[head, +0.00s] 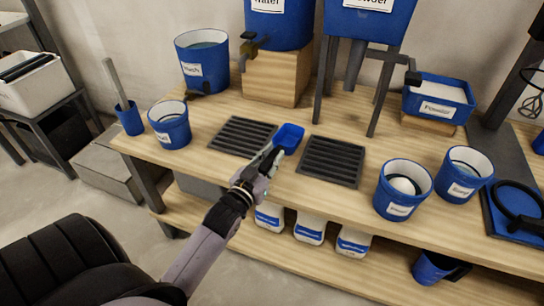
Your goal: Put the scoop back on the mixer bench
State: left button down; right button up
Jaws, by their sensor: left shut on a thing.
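The blue scoop (290,136) is at the front middle of the wooden mixer bench (222,106), between two dark grates. My left gripper (272,158) reaches in over the bench's front edge and is shut on the scoop; its fingers hide the scoop's handle. I cannot tell whether the scoop touches the bench top or is held just above it. My right gripper is not in view.
Dark grates (243,136) and (332,160) flank the scoop. Blue buckets stand left (170,124) and right (403,190). A water tank (280,25) and a powder hopper (368,22) stand behind, with a powder tray (438,98) at right. Bare wood lies around the grates.

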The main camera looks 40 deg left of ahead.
pick_arm(q)
jog(key=shift+f, duration=0.55)
jog(key=c, duration=1.4)
grip_release()
jog(key=s, duration=0.8)
jog(key=s+d, duration=0.1)
jog(key=s, duration=0.3)
jog(key=shift+d, duration=0.1)
jog(key=shift+f, duration=0.1)
